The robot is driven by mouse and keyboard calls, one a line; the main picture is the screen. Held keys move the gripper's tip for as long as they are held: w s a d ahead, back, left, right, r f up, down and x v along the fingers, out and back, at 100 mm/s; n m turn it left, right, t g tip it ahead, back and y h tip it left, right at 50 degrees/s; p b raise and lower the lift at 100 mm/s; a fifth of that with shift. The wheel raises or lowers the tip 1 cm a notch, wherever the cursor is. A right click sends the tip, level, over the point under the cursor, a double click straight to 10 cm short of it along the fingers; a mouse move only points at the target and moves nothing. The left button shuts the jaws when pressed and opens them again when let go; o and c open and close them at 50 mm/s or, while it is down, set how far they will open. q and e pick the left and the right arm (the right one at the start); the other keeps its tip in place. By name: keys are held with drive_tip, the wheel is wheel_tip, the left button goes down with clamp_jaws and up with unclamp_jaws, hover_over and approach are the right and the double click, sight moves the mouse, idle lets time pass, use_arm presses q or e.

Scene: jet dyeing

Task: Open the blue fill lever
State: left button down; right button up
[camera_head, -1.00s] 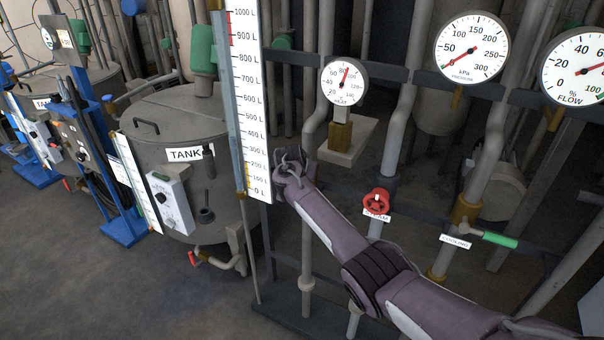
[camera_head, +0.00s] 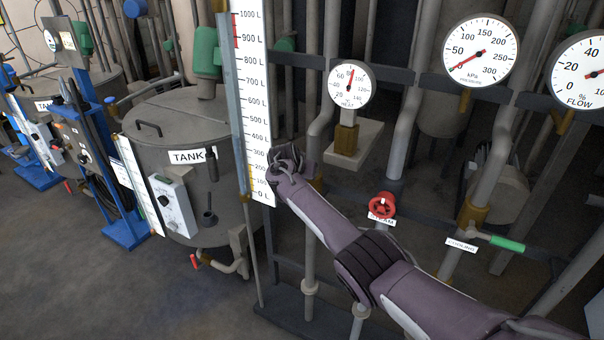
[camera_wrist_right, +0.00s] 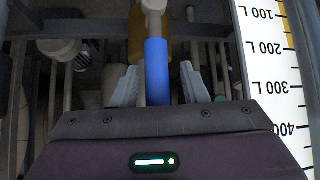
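The blue fill lever (camera_wrist_right: 157,70) shows in the right wrist view as a blue grip hanging below a grey valve joint with a brass body behind it. My right gripper (camera_wrist_right: 160,66) is open, with one pale finger on each side of the lever. Gaps show between the fingers and the lever. In the head view my right gripper (camera_head: 284,160) is at the lower right edge of the white level scale (camera_head: 256,100). The lever is hidden there. My left gripper is not in view.
The scale stands close beside my right gripper. A red steam handwheel (camera_head: 382,205) and a green cooling lever (camera_head: 507,243) are to the right on the pipes. Round gauges (camera_head: 480,52) hang above. A grey tank (camera_head: 180,130) stands to the left.

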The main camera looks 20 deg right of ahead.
idle(0.3)
drive_tip(key=v, duration=0.7)
drive_tip(key=shift+s+a+r, duration=0.2)
drive_tip(key=shift+s, duration=0.05)
